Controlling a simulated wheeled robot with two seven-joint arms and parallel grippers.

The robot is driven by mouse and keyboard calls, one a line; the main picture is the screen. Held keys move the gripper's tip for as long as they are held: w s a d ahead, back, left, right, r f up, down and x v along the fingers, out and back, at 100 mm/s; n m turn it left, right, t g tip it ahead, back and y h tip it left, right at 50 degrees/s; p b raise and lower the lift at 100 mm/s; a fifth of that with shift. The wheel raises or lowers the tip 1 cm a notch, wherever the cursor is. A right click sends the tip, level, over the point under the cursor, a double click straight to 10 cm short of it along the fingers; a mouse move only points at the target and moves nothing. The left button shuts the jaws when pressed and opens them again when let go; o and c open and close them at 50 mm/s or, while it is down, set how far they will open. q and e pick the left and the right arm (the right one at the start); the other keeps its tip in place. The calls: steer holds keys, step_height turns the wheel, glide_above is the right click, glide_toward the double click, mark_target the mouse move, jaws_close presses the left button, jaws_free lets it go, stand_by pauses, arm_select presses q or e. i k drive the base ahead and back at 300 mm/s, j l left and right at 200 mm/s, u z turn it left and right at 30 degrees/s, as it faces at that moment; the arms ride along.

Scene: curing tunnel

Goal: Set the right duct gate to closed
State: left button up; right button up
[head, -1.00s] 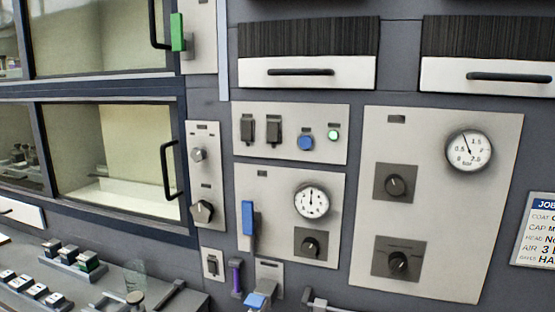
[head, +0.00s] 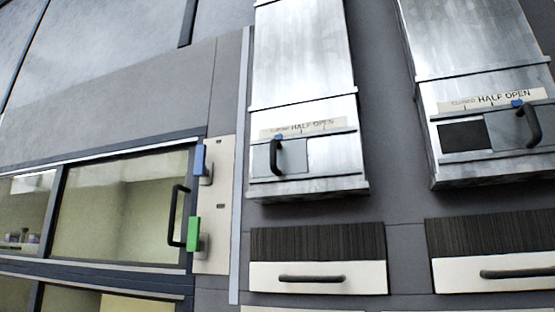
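The right duct gate (head: 505,130) is a grey sliding plate with a black handle (head: 531,126), low on the right metal duct (head: 478,50). Its strip (head: 492,100) reads closed, half, open from left to right. The gate's blue marker (head: 517,103) is under the open end, and a dark opening (head: 461,137) shows to the left of the plate. Neither of my grippers is in view.
The left duct (head: 303,60) has a similar gate (head: 291,157), with its handle and blue marker at the closed end. Below the ducts are two white drawer fronts with dark bars (head: 317,277) (head: 500,272). A glass-fronted cabinet (head: 120,205) with blue and green latches is at left.

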mark_target(528, 126)
steer(key=z, duration=1.25)
